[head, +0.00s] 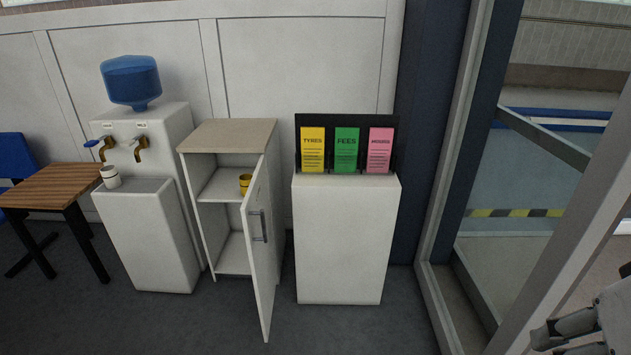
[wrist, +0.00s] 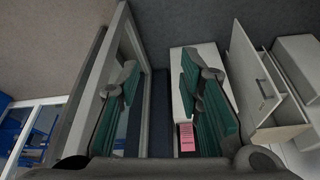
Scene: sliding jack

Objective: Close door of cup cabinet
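The cup cabinet (head: 228,140) is a small white cabinet with a beige top, standing against the wall in the head view. Its door (head: 260,245) is hinged on the right and swung wide open toward the camera, with a grey handle (head: 258,225) on its outer face. A yellow cup (head: 245,184) sits on the inner shelf. In the wrist view the cabinet door (wrist: 248,75) shows at the right. My gripper (wrist: 158,105) is open and empty, its green-padded fingers wide apart. In the head view part of it shows at the lower right edge, far from the cabinet.
A water dispenser (head: 150,225) with a white cup (head: 110,176) stands left of the cabinet. A white stand (head: 346,245) with leaflets (head: 346,150) is just right of the door. A glass door frame (head: 450,150) stands between the stand and my arm. Grey floor in front is clear.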

